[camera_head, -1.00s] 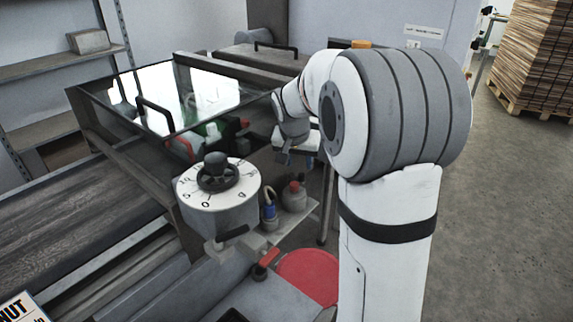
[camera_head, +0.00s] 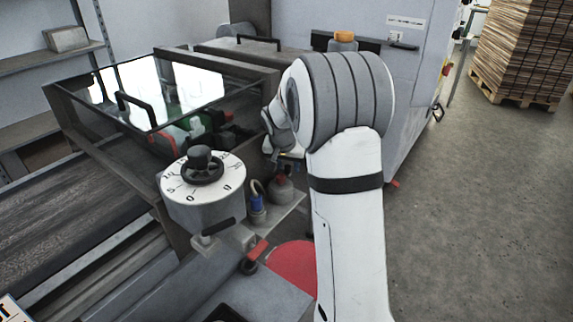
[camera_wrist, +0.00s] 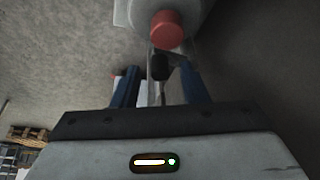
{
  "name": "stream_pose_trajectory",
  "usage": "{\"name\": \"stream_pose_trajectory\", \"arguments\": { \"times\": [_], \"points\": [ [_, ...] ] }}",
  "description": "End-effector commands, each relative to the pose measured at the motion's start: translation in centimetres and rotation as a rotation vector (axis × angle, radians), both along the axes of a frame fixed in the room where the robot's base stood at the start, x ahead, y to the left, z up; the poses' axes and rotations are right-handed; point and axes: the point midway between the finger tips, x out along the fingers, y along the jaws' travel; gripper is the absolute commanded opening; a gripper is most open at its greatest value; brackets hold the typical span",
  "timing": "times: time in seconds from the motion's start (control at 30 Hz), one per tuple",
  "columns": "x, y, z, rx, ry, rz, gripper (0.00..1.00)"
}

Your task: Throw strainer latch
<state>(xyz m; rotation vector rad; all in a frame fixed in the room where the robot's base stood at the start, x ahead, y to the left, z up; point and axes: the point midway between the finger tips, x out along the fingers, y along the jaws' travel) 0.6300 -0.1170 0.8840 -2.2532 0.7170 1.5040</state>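In the wrist view a red cap (camera_wrist: 167,30) on a grey rounded body (camera_wrist: 190,8) is at the top. A black knob (camera_wrist: 160,66) on a thin metal stem, perhaps the latch, lies between the fingertips in that picture. My gripper (camera_wrist: 160,74) is open, with a blue finger on each side of the knob. I cannot tell whether either finger touches it. In the head view my arm largely hides my gripper, just above the pot.
The dial (camera_head: 203,180), a black-handled lever (camera_head: 217,232) and a red-handled valve (camera_head: 255,256) are close by. The glass-lidded tank (camera_head: 160,90) stands behind. A red disc (camera_head: 293,268) lies below. Open floor (camera_head: 470,200) is right.

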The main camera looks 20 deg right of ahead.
Motion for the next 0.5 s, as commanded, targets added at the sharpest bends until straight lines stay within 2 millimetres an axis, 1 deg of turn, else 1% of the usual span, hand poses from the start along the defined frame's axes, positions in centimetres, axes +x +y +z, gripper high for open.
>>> {"name": "stream_pose_trajectory", "arguments": {
  "times": [0.07,0.5],
  "points": [
    [-0.01,0.02,0.01,0.0,0.0,0.0,0.39],
    [-0.02,0.08,0.02,0.0,0.001,0.001,0.03]
  ]
}}
